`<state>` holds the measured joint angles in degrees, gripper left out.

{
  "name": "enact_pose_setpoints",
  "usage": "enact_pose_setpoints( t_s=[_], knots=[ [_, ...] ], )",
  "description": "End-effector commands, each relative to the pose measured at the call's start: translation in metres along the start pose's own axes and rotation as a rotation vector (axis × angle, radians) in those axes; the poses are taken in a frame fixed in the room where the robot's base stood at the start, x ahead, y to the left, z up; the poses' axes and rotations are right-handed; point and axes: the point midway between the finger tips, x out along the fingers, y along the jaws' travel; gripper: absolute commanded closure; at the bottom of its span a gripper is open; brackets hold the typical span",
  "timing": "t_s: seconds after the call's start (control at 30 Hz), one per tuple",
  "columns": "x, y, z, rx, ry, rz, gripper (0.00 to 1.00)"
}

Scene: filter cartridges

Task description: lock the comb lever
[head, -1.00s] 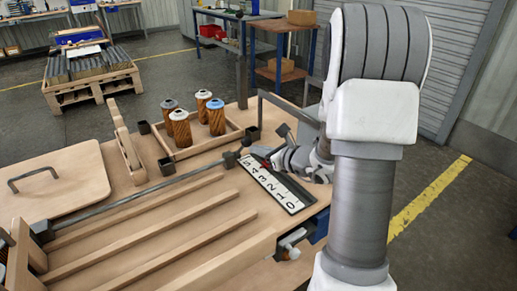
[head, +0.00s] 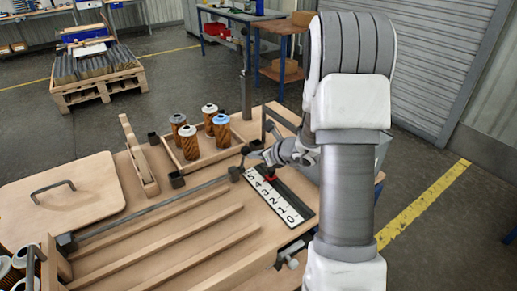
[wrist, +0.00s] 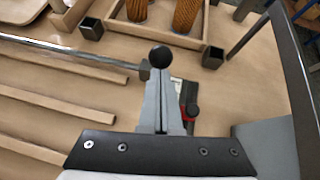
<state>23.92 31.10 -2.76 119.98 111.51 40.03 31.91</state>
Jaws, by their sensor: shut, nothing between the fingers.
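A long grey bar (head: 150,207) crosses the wooden bench and ends at a dark block (head: 235,173) near the number scale. In the wrist view the bar (wrist: 60,48) comes in from the left. A black ball knob (wrist: 160,56) stands right at the tips of my gripper (wrist: 160,72); I cannot tell whether they touch. The knob seems to belong to the lever at the bar's end, whose shaft is hidden behind my fingers. My gripper is shut and empty, also in the head view (head: 250,152), above the bar's right end.
A wooden tray (head: 195,164) with several filter cartridges lies behind. Dark square cups (head: 177,181) stand by it. A dark frame (wrist: 290,70) rises at the right.

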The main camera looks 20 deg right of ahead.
Motion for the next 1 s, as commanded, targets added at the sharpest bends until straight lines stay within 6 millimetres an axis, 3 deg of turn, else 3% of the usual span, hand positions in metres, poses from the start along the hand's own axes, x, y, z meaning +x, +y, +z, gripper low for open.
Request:
enact_pose_setpoints(
  t_s=[0.03,0.67,1.0],
  knots=[
    [-0.004,0.0,0.013,0.002,0.023,0.005,1.0],
    [0.02,-0.007,0.048,0.031,0.316,0.039,1.0],
    [0.039,-0.012,0.064,0.037,0.313,0.038,1.0]
  ],
)
